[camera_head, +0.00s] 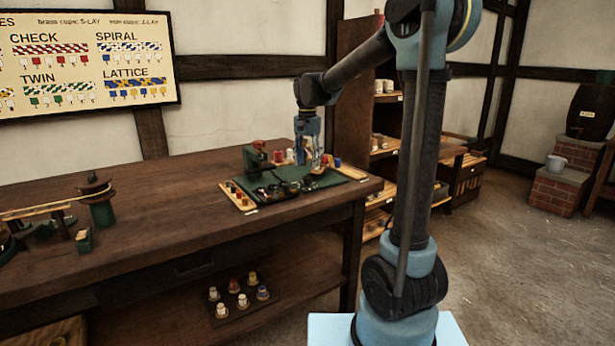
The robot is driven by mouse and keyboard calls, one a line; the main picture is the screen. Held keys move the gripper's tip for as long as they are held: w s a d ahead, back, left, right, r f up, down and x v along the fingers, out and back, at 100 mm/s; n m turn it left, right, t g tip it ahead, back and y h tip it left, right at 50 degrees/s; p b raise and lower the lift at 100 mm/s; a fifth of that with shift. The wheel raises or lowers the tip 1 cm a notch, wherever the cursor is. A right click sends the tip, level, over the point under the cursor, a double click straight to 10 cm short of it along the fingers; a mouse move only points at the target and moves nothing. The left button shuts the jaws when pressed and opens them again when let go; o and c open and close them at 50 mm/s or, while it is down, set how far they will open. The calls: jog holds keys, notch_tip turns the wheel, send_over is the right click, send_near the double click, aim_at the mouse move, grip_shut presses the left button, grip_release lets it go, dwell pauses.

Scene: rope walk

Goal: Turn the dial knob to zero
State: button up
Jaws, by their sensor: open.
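My gripper (317,170) points down at the far right part of the workbench (150,220), over or just behind a green mat (332,184). Its fingers are open, and I see nothing held between them. A small dark green device (257,158) with a reddish top stands at the back of the mat, left of my gripper. Dark rounded parts (275,191) lie on the mat in front. I cannot make out which part is the dial knob, or any zero mark; they are too small and dark at this distance.
Wooden racks of coloured pieces (239,195) flank the mat. A green post (100,205) with a rope stands on the bench's left part. A tray of spools (238,300) sits on the lower shelf. Shelving (355,90) stands behind my arm. Open floor lies right.

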aim_at(307, 177)
jog(key=shift+f, duration=3)
jog(key=shift+c, duration=0.2)
jog(key=c, duration=1)
